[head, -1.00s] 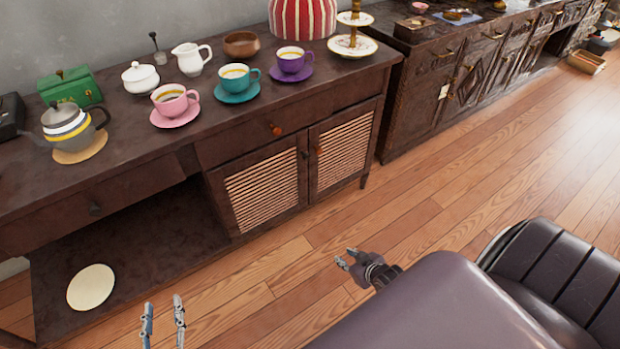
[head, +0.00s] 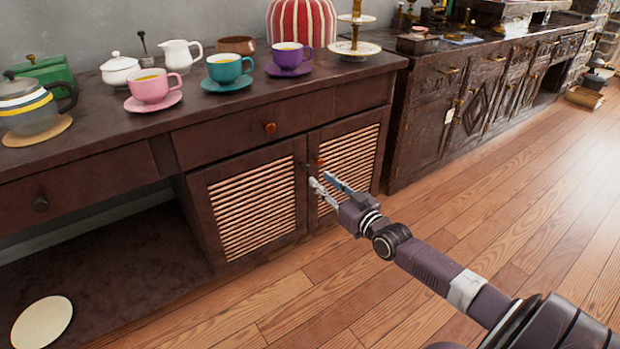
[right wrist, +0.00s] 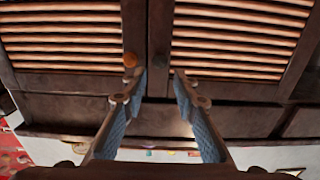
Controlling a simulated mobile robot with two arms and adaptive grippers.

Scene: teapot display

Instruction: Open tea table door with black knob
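The tea table (head: 95,162) is a dark wooden cabinet with two slatted doors. The left door (head: 255,205) has a small black knob (head: 306,168) at its upper right edge. The right door (head: 350,165) has an orange-brown knob (head: 320,160) close beside it. Both doors look shut. My right gripper (head: 320,178) is open in front of the doors, its fingertips close to the knobs. In the right wrist view, the open fingers (right wrist: 159,80) point at the door seam, and the orange-brown knob (right wrist: 129,60) is by the left fingertip. Contact cannot be told. My left gripper is out of view.
Cups, a pink one (head: 153,86) among them, and a grey teapot (head: 30,105) stand on the tabletop. A drawer with an orange knob (head: 269,128) is above the doors. A carved cabinet (head: 425,120) stands at right. The wooden floor in front is clear.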

